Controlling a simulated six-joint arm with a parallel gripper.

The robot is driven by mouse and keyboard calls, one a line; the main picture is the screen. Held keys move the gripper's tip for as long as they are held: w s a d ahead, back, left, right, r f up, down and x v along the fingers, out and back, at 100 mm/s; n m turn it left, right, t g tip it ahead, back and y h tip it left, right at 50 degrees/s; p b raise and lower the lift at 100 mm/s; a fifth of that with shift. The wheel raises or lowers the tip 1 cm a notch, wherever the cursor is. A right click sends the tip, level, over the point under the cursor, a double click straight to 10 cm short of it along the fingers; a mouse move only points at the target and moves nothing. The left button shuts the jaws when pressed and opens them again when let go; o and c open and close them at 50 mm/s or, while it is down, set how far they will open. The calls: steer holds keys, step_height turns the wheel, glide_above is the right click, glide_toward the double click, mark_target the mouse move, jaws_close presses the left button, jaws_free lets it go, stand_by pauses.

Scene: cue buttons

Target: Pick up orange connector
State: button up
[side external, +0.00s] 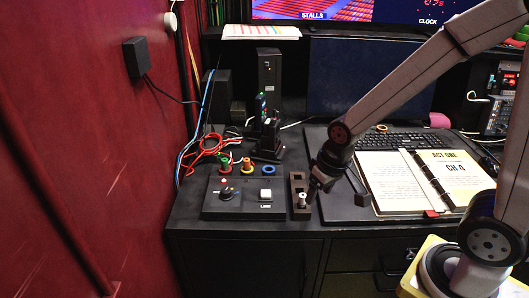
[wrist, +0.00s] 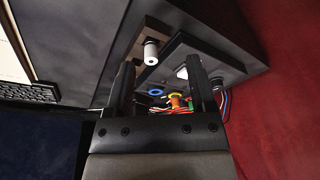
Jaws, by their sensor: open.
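The orange connector (side external: 247,166) stands on the dark desk behind the control box, between a green connector (side external: 225,164) and a blue ring (side external: 269,169). In the wrist view the orange connector (wrist: 176,100) shows between my fingers, farther off, beside the blue ring (wrist: 155,92) and the green connector (wrist: 190,104). My gripper (wrist: 160,64) is open with nothing between its fingertips. In the side view my gripper (side external: 316,185) is low over the desk, right of the connectors and next to a small holder.
A white cylinder (side external: 302,199) stands in the narrow holder (side external: 298,180). The control box (side external: 243,198) with a knob and white button lies in front of the connectors. Red cables (side external: 205,150) and a dark tower (side external: 268,95) are behind. An open binder (side external: 405,180) and keyboard lie at right.

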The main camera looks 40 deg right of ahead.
steer(key=w+r+m+g, duration=0.15)
steer(key=w+m, duration=0.55)
steer(key=w, duration=0.7)
steer(key=m, duration=1)
glide_above(247, 159)
steer(key=shift+a+f+g, duration=0.15)
steer(key=shift+f+g, duration=0.1)
steer(key=shift+g, duration=0.2)
steer(key=shift+f, duration=0.15)
steer(key=shift+f, duration=1.2)
steer(key=shift+f, duration=0.1)
steer(key=shift+f, duration=2.45)
